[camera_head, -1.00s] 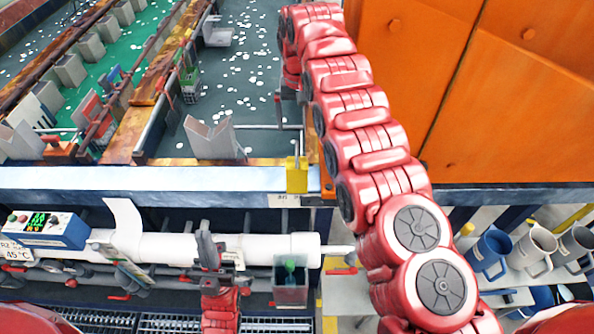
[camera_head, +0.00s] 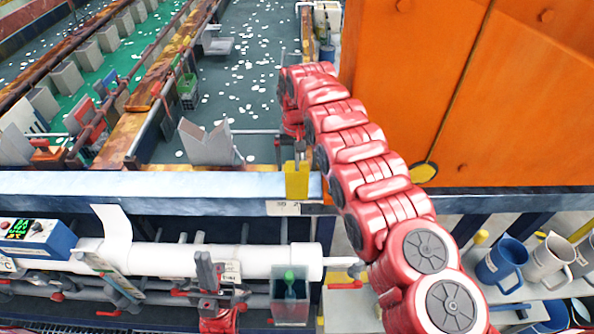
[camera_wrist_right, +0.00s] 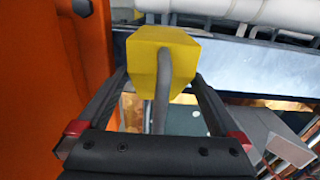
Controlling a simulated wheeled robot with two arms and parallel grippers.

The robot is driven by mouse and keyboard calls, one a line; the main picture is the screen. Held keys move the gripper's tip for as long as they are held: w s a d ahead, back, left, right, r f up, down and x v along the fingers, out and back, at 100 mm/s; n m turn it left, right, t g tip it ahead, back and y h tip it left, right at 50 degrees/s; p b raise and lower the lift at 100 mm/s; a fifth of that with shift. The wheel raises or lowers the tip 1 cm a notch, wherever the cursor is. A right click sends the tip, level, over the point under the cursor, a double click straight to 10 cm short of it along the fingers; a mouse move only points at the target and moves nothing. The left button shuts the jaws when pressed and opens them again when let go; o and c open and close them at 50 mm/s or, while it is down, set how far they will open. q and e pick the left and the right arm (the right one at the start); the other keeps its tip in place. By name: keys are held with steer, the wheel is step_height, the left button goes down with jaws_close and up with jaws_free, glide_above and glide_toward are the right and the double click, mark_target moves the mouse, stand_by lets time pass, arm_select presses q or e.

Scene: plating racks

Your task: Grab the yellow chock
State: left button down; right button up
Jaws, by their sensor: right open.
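The yellow chock (camera_head: 297,180) sits at the blue-white rim of the tank, near the middle of the head view. In the right wrist view the chock (camera_wrist_right: 160,58) is a faceted yellow block with a grey rod (camera_wrist_right: 161,100) running from it towards my palm. My right gripper (camera_wrist_right: 160,80) is open, with its fingertips on either side of the chock's lower part and the rod between the fingers. In the head view my right gripper (camera_head: 291,148) is just behind the chock, partly hidden by my arm. My left gripper (camera_head: 208,272) is low, in front of the white pipe; its jaw gap is unclear.
An orange panel (camera_head: 420,90) stands close on the right of my right arm. The tank's rim (camera_head: 130,184) crosses the view. A white pipe (camera_head: 180,260) and a clear box with a green item (camera_head: 290,300) are below. Several mugs (camera_head: 502,262) stand at the lower right.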

steer(key=shift+f, duration=0.2)
jaws_close()
stand_by(0.4)
steer(key=shift+r, duration=0.1)
